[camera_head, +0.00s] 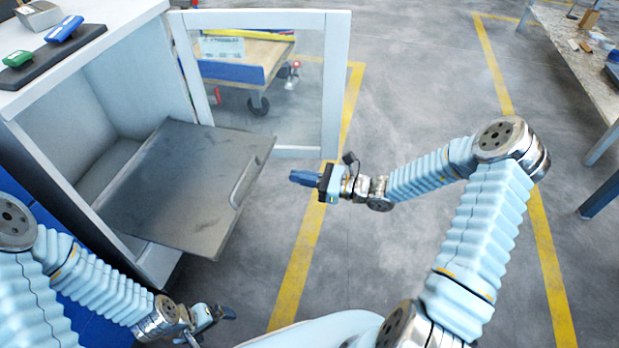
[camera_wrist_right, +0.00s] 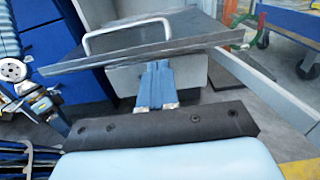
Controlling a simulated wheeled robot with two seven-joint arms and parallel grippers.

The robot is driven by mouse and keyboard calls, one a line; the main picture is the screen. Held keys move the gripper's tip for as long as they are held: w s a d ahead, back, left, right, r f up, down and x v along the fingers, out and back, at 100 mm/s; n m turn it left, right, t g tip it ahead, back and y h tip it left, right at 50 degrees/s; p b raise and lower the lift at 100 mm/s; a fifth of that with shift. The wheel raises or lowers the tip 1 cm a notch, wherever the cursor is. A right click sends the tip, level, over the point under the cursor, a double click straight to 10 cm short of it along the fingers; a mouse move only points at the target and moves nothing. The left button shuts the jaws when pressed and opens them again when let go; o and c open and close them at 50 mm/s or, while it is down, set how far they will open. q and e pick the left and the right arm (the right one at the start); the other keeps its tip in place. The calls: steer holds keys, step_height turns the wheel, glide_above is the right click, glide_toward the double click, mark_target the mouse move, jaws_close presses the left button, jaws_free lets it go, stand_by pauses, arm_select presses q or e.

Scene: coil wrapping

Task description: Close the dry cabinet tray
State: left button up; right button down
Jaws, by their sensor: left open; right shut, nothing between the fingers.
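The dry cabinet (camera_head: 120,60) stands at the left with its glass door (camera_head: 265,85) swung open. Its dark grey tray (camera_head: 185,185) is pulled out through the opening, with a handle (camera_head: 246,182) at its front edge. The tray (camera_wrist_right: 185,45) and its handle (camera_wrist_right: 128,28) also show in the right wrist view. My right gripper (camera_head: 298,178) is shut and empty, to the right of the tray and apart from the handle; its blue fingers (camera_wrist_right: 156,85) point toward the tray front. My left gripper (camera_head: 226,313) is open, below the tray near the bottom of the head view.
A blue item (camera_head: 65,28), a green item (camera_head: 18,58) and a scale-like device (camera_head: 38,14) are on the cabinet top. A cart (camera_head: 238,72) shows behind the glass door. A workbench (camera_head: 580,45) stands at the far right. The floor right of the tray is free.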

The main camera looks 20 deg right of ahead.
steer(key=x, duration=0.8)
steer(key=shift+a, duration=0.15)
steer(key=shift+w+a, duration=0.1)
steer(key=shift+w, duration=0.1)
steer(key=b, duration=0.7)
glide_toward(175, 155)
steer(key=x, duration=0.3)
steer(key=r+x, duration=0.1)
steer(key=x, duration=0.5)
steer(key=shift+w+a+r, duration=0.15)
steer(key=shift+w+a, duration=0.05)
steer(key=shift+a, duration=0.05)
steer(key=shift+w+a+r, duration=0.1)
steer(key=shift+r, duration=0.2)
